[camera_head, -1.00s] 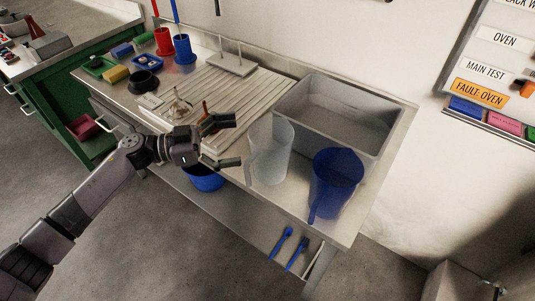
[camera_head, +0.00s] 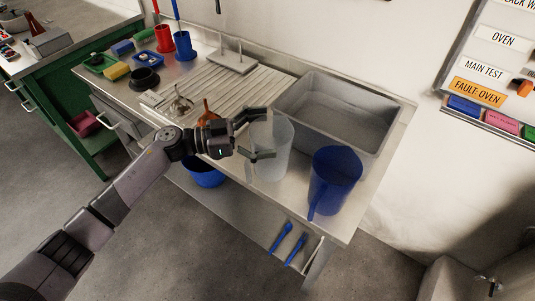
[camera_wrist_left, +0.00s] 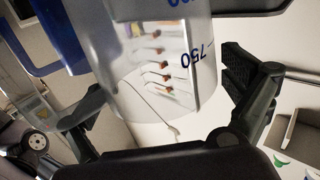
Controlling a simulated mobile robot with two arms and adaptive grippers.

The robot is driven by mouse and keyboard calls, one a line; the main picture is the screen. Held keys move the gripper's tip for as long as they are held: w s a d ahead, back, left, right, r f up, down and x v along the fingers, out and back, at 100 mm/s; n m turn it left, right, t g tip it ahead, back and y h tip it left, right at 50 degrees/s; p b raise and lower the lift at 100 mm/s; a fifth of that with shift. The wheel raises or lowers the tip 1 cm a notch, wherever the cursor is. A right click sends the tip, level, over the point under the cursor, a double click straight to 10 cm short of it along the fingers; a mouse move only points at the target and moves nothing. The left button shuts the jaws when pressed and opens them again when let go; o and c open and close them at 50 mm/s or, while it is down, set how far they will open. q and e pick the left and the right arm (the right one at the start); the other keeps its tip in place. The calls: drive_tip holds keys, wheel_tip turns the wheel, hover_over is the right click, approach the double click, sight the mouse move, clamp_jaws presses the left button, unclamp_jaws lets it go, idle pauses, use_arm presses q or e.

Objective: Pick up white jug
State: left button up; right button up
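The white jug (camera_head: 276,160) is translucent and stands upright on the steel worktop, left of a blue translucent jug (camera_head: 334,180). My left gripper (camera_head: 262,135) is open at the white jug's left side, its two fingers spread around the jug's near wall. In the left wrist view the white jug (camera_wrist_left: 160,70) fills the middle, with blue volume marks such as 750. The fingers of my left gripper (camera_wrist_left: 165,100) stand either side of it, apart. I cannot tell whether either finger touches it. The right gripper is in neither view.
A grey sink basin (camera_head: 335,108) lies behind the jugs. A ribbed draining area (camera_head: 240,90), an orange-brown item (camera_head: 207,113) and a tap fitting (camera_head: 180,103) are to the left. A blue bucket (camera_head: 203,175) is below the worktop edge. Two blue utensils (camera_head: 288,244) lie on the lower shelf.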

use_arm(q)
drive_tip(key=c, duration=1.3)
drive_tip(key=shift+c, duration=0.2)
